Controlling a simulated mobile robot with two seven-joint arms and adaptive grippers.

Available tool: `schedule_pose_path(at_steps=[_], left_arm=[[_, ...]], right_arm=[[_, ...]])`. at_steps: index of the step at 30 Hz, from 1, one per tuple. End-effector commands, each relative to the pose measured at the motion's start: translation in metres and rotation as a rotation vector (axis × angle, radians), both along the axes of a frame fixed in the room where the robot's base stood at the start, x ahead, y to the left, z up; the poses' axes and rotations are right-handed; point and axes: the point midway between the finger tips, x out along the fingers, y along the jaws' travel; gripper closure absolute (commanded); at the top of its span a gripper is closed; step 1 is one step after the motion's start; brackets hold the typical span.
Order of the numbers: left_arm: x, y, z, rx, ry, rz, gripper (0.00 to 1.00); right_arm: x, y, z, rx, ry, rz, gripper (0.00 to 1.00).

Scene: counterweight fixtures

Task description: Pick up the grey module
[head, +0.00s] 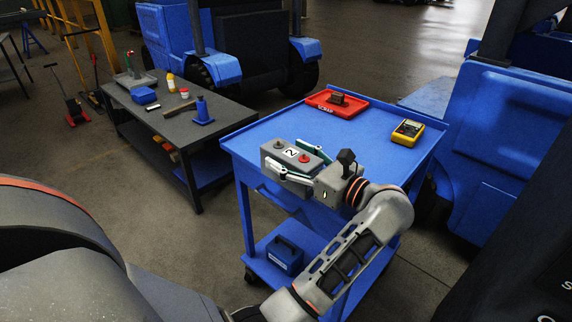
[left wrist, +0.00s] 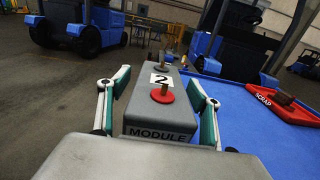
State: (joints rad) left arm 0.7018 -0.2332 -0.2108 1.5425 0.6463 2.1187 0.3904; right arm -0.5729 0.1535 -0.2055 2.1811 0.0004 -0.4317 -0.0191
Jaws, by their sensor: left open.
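The grey module (head: 272,152) is a box marked "2" with a red knob on top. It stands at the near left corner of the blue cart's top (head: 312,125). In the left wrist view the module (left wrist: 150,118) lies straight ahead, its "MODULE" label facing me. My left gripper (head: 285,155) is open, with one finger along each side of the module. In the left wrist view the left gripper (left wrist: 159,85) shows some room between its fingers and the module's sides. The module's underside is hidden. My right gripper is not in view.
A red scrap tray (head: 322,103) holding a dark piece and a yellow meter (head: 408,132) are farther back on the cart. A blue box (head: 284,254) sits on its lower shelf. A dark workbench (head: 222,117) with tools stands to the left. The cart top's middle is clear.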

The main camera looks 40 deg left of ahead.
Motion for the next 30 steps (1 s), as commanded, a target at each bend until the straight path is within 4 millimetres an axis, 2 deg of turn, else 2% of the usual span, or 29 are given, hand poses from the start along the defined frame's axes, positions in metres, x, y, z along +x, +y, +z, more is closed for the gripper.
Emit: schedule_pose_path(at_steps=[3, 4, 9, 11, 22, 30], left_arm=[[0.000, 0.000, 0.000, 0.000, 0.001, 0.000, 0.36], [0.000, 0.000, 0.000, 0.000, 0.001, 0.000, 0.41], [0.000, 0.000, 0.000, 0.000, 0.001, 0.000, 0.85], [0.000, 0.000, 0.000, 0.000, 0.001, 0.000, 1.00], [0.000, 0.000, 0.011, 0.009, -0.007, 0.001, 1.00], [0.001, 0.003, 0.053, 0.010, -0.017, 0.003, 1.00]], right_arm=[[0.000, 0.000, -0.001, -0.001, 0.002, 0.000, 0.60], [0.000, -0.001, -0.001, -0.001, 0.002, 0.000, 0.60], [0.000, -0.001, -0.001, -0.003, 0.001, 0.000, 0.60], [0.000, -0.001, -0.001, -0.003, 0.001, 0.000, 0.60], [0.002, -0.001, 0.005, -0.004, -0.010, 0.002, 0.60], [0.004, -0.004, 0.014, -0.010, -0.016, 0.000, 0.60]])
